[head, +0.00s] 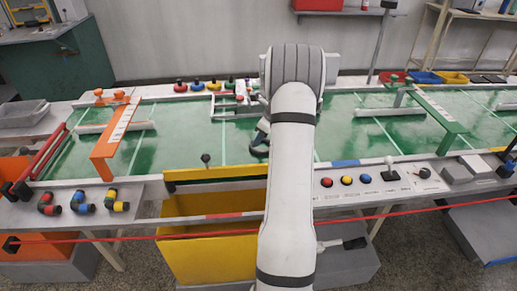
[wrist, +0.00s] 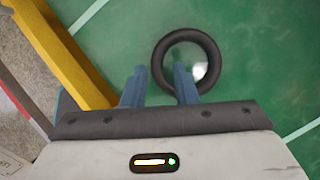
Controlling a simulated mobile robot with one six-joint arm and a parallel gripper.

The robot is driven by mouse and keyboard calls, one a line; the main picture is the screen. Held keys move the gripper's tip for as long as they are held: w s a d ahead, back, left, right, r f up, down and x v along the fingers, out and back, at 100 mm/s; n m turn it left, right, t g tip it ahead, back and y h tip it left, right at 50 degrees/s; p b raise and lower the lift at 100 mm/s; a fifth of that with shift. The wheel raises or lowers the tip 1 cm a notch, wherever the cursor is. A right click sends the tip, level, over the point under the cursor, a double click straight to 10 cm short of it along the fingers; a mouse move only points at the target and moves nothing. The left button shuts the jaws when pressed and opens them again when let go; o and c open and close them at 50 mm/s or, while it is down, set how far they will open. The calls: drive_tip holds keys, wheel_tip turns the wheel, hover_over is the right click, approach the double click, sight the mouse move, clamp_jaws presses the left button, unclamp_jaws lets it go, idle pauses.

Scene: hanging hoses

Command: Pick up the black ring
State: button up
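The black ring (wrist: 214,62) lies flat on the green table surface, just ahead of my fingers in the wrist view. My gripper (wrist: 160,72) is open, with two blue fingers apart. In that view the right finger overlaps the ring's opening and the left finger is outside its left side. The ring's left wall shows between the fingertips. I see no contact and cannot tell the fingers' exact height. In the head view a dark part of the ring (head: 259,153) shows beside my arm, which hides the rest.
A yellow-fronted edge (wrist: 75,62) runs close on the left in the wrist view. The head view shows an orange bridge (head: 115,135) at left, a green bridge (head: 437,112) at right and a red line (head: 420,211) across the front. The green surface around the ring is mostly clear.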

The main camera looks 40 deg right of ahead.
sight(257, 150)
drive_tip(key=x, duration=0.3)
drive_tip(key=s+x, duration=0.1)
drive_tip(key=shift+w+f, duration=0.2)
drive_tip(key=shift+f, duration=0.35)
clamp_jaws()
